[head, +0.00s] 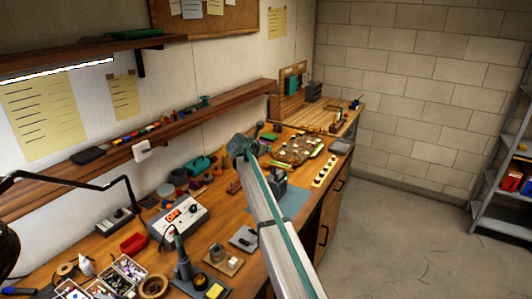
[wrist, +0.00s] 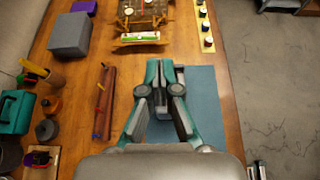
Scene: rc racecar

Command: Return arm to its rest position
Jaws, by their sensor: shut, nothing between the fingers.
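My gripper shows in the wrist view (wrist: 165,72) with its teal and grey fingers drawn together and nothing between them. It points down over the workbench, above the blue mat (wrist: 207,95). In the head view my arm reaches diagonally up from the bottom over the bench, and the gripper end is partly hidden behind the arm. The blue mat also shows in the head view (head: 292,201), beside the arm.
A soldering station (head: 180,217), parts trays (head: 128,270) and a lamp crowd the near bench. A wall shelf (head: 180,130) runs along the left. The floor (head: 385,230) at right is clear.

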